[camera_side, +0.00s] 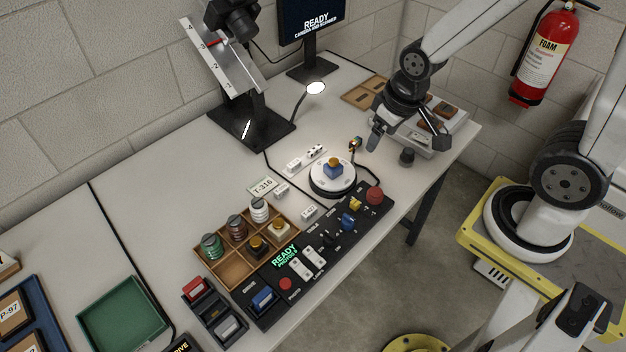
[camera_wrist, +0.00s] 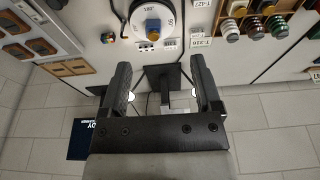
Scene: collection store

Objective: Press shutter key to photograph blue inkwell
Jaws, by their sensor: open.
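The blue inkwell (camera_side: 333,168), with a brass-coloured top, stands on the round white turntable (camera_side: 345,183). It also shows at the top of the wrist view (camera_wrist: 153,35). The black control panel (camera_side: 318,262) lies in front of the turntable, with a lit READY display, white keys (camera_side: 301,268), a blue key (camera_side: 263,299), red buttons and small levers. Its lettering is too small for me to tell which key is the shutter. My gripper (camera_side: 408,138) is open and empty above the table's right part, right of the turntable and apart from the panel.
A camera (camera_side: 234,18) hangs on a stand at the back, beside a READY monitor (camera_side: 311,20). A wooden tray (camera_side: 207,261) of jars and inkwells adjoins the panel's left. A small lamp (camera_side: 316,88) leans behind the turntable. A grey tray (camera_side: 414,139) lies near my gripper.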

